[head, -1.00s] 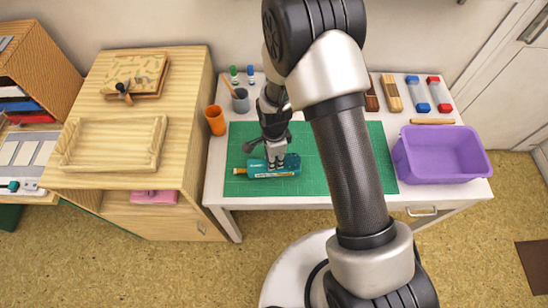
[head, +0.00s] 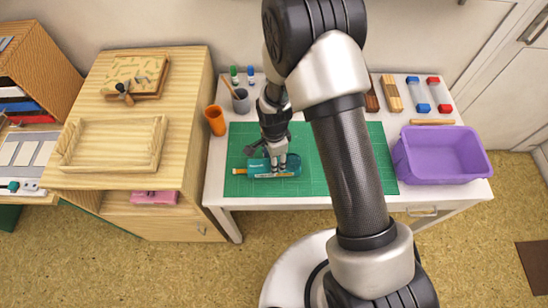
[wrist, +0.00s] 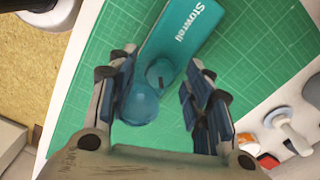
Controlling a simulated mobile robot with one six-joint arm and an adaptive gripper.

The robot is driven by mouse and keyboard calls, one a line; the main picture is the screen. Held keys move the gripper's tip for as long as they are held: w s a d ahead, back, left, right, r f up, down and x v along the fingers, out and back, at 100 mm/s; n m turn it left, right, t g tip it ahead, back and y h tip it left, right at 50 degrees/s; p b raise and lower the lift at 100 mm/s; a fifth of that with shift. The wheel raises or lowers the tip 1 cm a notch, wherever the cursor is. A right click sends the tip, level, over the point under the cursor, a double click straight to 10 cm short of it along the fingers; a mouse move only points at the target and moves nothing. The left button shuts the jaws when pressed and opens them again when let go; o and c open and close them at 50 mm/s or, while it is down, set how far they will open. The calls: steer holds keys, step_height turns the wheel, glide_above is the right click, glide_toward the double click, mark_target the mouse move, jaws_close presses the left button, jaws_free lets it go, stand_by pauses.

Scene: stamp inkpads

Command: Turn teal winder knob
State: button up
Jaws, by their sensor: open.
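The teal winder (head: 257,167), a flat body with white lettering, lies on the green cutting mat (head: 340,185). In the wrist view the lettered body (wrist: 183,30) runs away from me toward the top. Its round teal knob (wrist: 140,104) sits at the near end, beside a small darker teal peg (wrist: 159,72). My gripper (head: 279,165) is over the winder in the head view. In the wrist view my gripper (wrist: 163,68) is open, with the knob between its fingers, closer to the left one. I cannot tell whether that finger touches it.
An orange cup (head: 215,120) and a grey pen cup (head: 240,101) stand behind the winder at the left. A purple bin (head: 440,165) is at the table's right. A wooden cabinet with a tray (head: 110,145) adjoins the left side. The mat's right part is largely clear.

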step_height(320, 180, up, 12)
stand_by(0.6)
